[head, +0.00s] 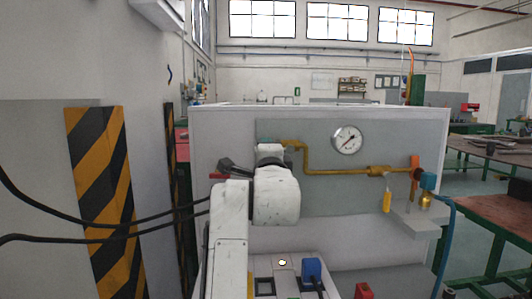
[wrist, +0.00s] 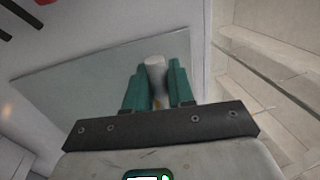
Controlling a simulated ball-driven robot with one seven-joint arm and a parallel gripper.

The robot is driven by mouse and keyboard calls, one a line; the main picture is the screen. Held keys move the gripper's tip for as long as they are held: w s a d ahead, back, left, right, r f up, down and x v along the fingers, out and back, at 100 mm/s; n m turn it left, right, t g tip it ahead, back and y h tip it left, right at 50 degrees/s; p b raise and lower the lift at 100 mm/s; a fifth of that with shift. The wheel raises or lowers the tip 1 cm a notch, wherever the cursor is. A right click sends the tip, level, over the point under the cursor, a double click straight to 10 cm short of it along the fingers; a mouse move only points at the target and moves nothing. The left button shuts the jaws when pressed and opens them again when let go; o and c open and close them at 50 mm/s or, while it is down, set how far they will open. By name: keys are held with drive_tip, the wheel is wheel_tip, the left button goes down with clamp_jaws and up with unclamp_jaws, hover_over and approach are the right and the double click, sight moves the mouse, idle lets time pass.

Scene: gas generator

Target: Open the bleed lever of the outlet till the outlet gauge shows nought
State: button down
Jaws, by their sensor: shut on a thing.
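In the wrist view, my gripper (wrist: 158,72) has its two green fingers shut on a pale grey, round-ended cylinder (wrist: 155,64), in front of a grey panel. I cannot tell what part it belongs to. In the head view my arm hides the fingers and the held piece at the left end of the brass pipe (head: 335,172). The round white gauge (head: 347,139) is on the panel, right of my arm; its needle reading is too small to tell. A yellow lever (head: 387,201) hangs below the pipe's right end, apart from my gripper. An orange upright handle (head: 414,166) stands right of it.
A blue fitting (head: 428,181) with a blue hose (head: 446,240) is at the panel's right. A grey shelf (head: 412,219) juts out below the yellow lever. A blue block (head: 312,270) and a red block (head: 362,291) are low in front. A striped post (head: 97,190) stands at left.

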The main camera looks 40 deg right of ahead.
drive_tip(key=c, duration=1.1)
unclamp_jaws()
drive_tip(key=v, duration=1)
drive_tip(key=shift+s+a+p, duration=0.2)
drive_tip(key=shift+s+p, duration=0.1)
drive_tip(key=shift+p, duration=0.05)
drive_tip(key=shift+f, duration=0.1)
